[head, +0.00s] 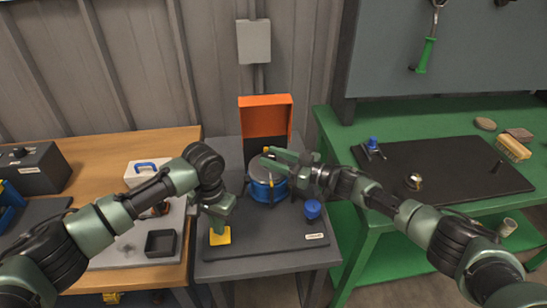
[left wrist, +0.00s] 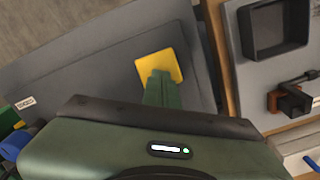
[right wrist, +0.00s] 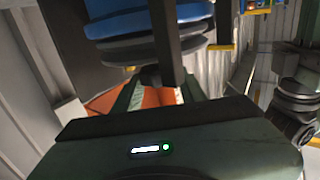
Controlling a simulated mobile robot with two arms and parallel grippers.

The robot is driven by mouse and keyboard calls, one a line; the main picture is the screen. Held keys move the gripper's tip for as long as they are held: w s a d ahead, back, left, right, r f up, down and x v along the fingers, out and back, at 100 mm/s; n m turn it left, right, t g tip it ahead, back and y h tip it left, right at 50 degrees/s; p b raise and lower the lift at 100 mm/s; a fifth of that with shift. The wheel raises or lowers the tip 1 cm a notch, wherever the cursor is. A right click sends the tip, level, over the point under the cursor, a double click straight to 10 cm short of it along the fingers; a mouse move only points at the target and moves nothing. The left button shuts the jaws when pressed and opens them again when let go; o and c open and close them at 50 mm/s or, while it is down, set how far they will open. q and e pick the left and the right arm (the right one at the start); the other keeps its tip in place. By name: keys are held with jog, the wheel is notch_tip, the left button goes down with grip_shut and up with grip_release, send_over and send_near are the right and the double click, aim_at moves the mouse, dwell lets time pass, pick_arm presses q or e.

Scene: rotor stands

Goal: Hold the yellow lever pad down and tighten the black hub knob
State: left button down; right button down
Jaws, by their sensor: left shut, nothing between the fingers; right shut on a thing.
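The yellow lever pad (head: 220,237) is at the front left of the dark stand. My left gripper (head: 221,226) points down at it, shut and empty. In the left wrist view the green fingertips (left wrist: 160,76) overlap the near edge of the yellow pad (left wrist: 172,62); contact looks likely, but pressing depth cannot be judged. My right gripper (head: 268,156) reaches across the top of the blue-and-grey rotor (head: 266,192). In the right wrist view its fingers (right wrist: 152,88) are shut on a small dark piece (right wrist: 150,74), apparently the black hub knob. The knob is mostly hidden in the head view.
An orange open box (head: 266,101) stands behind the rotor. A blue-topped knob (head: 312,208) is on the stand's right. A wooden bench with a black tray (head: 161,243) is left; a green bench (head: 330,130) with a dark mat is right.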

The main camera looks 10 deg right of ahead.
jog(key=c, duration=0.8)
grip_release()
jog(key=v, duration=1.2)
